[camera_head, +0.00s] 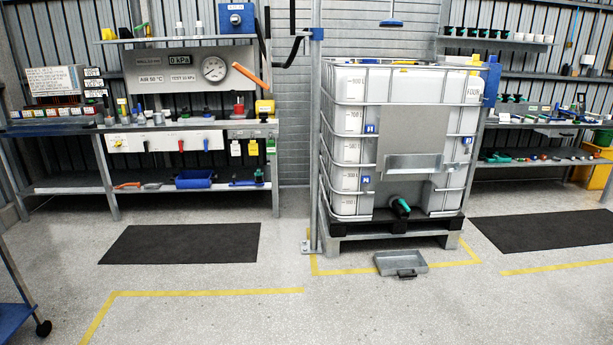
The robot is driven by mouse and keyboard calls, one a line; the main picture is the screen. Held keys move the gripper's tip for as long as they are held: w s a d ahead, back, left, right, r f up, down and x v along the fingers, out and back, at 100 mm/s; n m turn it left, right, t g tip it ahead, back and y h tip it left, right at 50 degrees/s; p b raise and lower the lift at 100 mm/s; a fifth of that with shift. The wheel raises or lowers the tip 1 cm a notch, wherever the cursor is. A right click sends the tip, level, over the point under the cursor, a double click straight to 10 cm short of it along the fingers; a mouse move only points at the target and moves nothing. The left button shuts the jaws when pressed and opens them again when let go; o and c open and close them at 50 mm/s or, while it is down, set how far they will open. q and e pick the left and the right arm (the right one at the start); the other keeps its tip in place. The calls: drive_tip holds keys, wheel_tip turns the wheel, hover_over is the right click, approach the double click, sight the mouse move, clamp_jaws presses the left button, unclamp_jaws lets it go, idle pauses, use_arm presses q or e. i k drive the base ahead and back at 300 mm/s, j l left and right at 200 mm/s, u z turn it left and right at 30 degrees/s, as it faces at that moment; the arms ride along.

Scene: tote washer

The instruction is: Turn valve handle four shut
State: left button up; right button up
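A pale valve panel (163,143) runs along the front edge of the left bench. Several small handles sit on it in a row: a yellow handle (117,142) at the left, a red handle (181,146) and a blue handle (206,144) further right. The red and blue handles appear to hang down; the yellow one looks slanted. Any numbers on the panel are too small to read, so I cannot tell for sure which is handle four. Neither of my grippers is in view.
A gauge panel (186,69) with an orange lever (249,74) stands above the left bench (80,184). A caged white tank (345,120) stands on a pallet right of centre. A grey tray (400,262) lies before it. Floor around the left dark mat (180,243) is clear.

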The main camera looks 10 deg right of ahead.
sight(401, 201)
drive_tip(key=i+z, duration=0.25)
drive_tip(key=i, duration=0.4)
drive_tip(key=i+z, duration=0.3)
drive_tip(key=i, duration=0.35)
drive_tip(key=i+j+z, duration=0.25)
drive_tip(key=i, duration=0.4)
